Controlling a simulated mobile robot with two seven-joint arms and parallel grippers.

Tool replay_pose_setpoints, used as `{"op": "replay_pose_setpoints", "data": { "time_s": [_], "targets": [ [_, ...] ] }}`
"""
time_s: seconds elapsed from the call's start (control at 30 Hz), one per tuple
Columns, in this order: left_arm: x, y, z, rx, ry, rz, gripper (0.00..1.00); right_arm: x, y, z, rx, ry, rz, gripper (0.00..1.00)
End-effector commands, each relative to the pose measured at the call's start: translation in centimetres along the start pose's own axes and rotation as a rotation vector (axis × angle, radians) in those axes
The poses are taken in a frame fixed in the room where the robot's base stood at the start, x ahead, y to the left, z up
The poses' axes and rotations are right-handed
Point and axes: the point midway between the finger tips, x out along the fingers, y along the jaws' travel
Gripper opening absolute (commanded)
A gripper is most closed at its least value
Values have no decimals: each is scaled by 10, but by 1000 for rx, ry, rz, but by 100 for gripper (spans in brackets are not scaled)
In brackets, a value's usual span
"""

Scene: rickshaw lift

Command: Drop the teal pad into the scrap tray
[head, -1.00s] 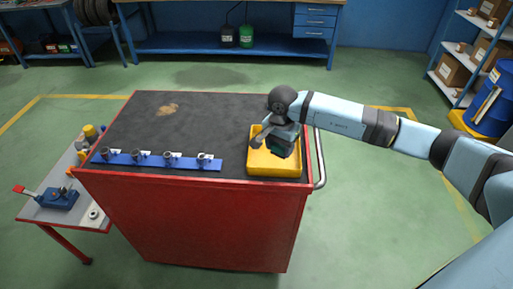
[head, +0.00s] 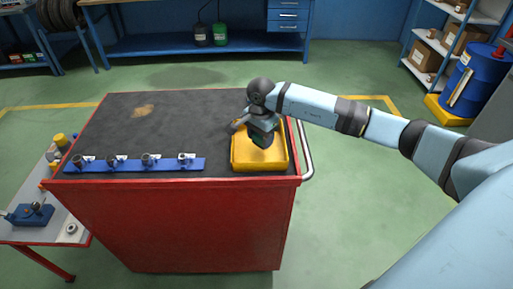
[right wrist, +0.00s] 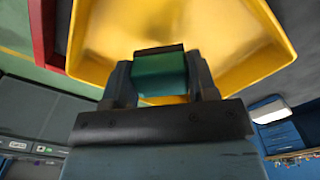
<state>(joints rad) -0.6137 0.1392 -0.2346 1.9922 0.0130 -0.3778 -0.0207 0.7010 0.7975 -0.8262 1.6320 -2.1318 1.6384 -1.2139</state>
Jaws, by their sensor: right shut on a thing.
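The scrap tray is a yellow open tray (head: 259,163) at the right end of the red cart's dark top. It also fills the upper part of the right wrist view (right wrist: 235,40). My right gripper (head: 262,138) is over the tray and shut on the teal pad. In the right wrist view the teal pad (right wrist: 160,74) sits between the two dark fingers (right wrist: 161,82), with the yellow tray floor behind it. In the head view the pad is small, dark and partly hidden by the gripper. I cannot tell its exact height above the tray floor. My left gripper is not in view.
The red cart (head: 180,225) has a blue strip (head: 135,165) with several grey fittings along its front edge. A metal handle (head: 304,150) is at its right side. A small side table (head: 45,235) with a blue vise stands left.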

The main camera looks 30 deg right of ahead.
Motion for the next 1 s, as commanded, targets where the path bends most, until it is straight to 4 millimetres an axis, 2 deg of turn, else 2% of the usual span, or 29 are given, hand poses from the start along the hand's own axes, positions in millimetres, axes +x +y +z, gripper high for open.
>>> {"op": "replay_pose_setpoints", "data": {
  "time_s": [0.2, 0.23, 0.33, 0.6, 0.73, 0.87, 1.0],
  "targets": [
    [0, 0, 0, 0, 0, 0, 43, 0, 0, 0, 0, 0, 0, 29],
    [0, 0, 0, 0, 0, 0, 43, 0, 0, 0, 0, 0, 0, 59],
    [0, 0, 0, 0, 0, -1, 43, 0, 0, 0, -1, 0, 0, 82],
    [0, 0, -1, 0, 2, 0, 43, 0, 0, 0, -1, 0, 0, 82],
    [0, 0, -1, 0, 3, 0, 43, -8, 0, 0, -1, 0, -1, 82],
    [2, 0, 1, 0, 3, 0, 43, -30, 0, -1, -1, 2, -3, 82],
    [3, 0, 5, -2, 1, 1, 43, -63, -1, -1, -2, 2, -6, 82]
  ]
}}
